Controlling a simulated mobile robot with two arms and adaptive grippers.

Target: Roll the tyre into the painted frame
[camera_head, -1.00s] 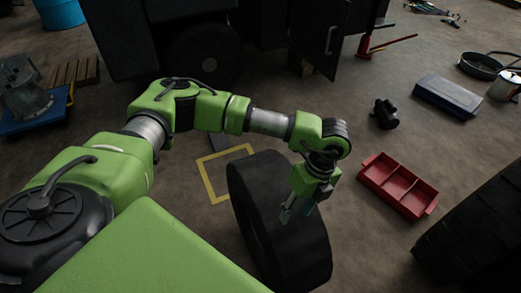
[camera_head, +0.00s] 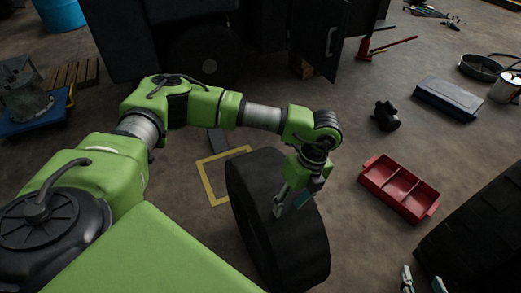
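The black tyre (camera_head: 257,178) stands upright on its tread in the middle of the floor. The yellow painted frame (camera_head: 206,184) lies flat on the floor just left of and behind the tyre, which hides its right part. My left gripper (camera_head: 290,206) points down in front of the tyre's tread, with its fingers apart and nothing between them. Whether it touches the rubber I cannot tell. My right gripper (camera_head: 422,281) shows only its fingertips at the bottom right edge, apart and empty.
A red divided tray (camera_head: 398,187) lies right of the tyre. A large dark treaded tyre (camera_head: 480,235) fills the lower right. The dark forklift (camera_head: 150,40) stands behind the frame. A black object (camera_head: 386,115) and a grey-blue case (camera_head: 447,98) lie farther back.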

